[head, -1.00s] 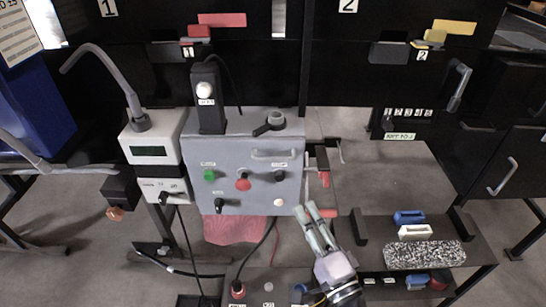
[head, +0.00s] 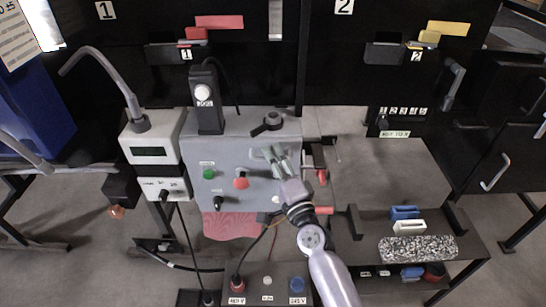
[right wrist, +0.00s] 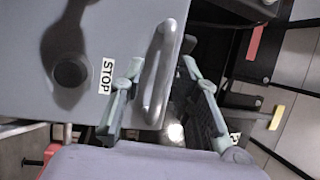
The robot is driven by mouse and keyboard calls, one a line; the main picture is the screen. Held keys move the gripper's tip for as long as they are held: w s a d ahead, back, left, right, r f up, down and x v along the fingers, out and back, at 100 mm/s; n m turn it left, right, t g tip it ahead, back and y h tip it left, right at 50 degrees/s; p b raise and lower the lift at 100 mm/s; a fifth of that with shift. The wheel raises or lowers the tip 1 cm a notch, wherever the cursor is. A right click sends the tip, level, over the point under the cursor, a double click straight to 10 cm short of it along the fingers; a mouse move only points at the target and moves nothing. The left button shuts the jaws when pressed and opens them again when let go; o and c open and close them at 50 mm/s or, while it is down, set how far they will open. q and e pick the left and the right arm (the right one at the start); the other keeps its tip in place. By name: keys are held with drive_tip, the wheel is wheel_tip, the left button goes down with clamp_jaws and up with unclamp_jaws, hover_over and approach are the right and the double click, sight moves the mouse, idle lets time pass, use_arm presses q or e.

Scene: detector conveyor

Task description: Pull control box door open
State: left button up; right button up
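The grey control box (head: 228,160) stands at the middle of the head view, its door facing me and looking shut. The door bears a green button (head: 208,174), a red button (head: 241,182) and a dark knob (head: 217,201). My right gripper (head: 272,152) is in front of the door's upper right, largely covering the handle there. In the right wrist view, the grey bar handle (right wrist: 160,75) lies between the two spread fingers of my right gripper, which do not look closed on it. My left gripper is not in view.
A white meter unit (head: 152,150) stands left of the box. Right of it is a dark bench (head: 390,165) with a blue block (head: 405,213), a white block (head: 410,227) and a speckled block (head: 418,249). A lower panel (head: 268,272) with sockets is in front.

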drive_tip(key=shift+w+a, duration=0.1)
drive_tip(key=shift+w, duration=0.15)
drive_tip(key=shift+c, duration=0.5)
clamp_jaws()
idle(0.4)
